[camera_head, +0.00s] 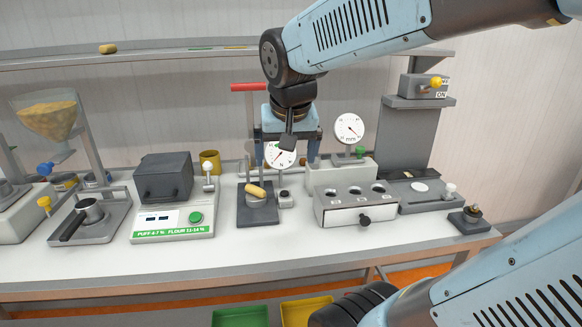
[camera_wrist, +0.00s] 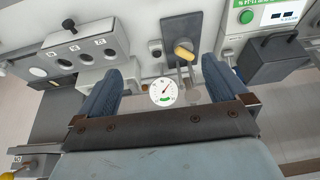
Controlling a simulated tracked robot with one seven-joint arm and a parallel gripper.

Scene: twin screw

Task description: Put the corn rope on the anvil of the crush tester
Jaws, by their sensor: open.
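The corn rope (camera_head: 257,190) is a short yellow piece. It appears to lie on the small round anvil of the crush tester (camera_head: 258,216), which has a dark base plate and a round white dial (camera_head: 280,156). It also shows in the wrist view, where the corn rope (camera_wrist: 184,53) sits over the dark base (camera_wrist: 180,25). My gripper (camera_head: 287,160) is open and empty, above and behind the tester, with its blue fingers on either side of the dial in the head view. The gripper (camera_wrist: 162,68) is apart from the corn rope. The contact under the rope is hard to see.
A grey box (camera_head: 163,177) and a scale with a green button (camera_head: 173,223) stand left of the tester. A white block with several holes (camera_head: 355,205) stands to its right. Another yellow piece (camera_head: 107,48) lies on the upper shelf. The front strip of the bench is clear.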

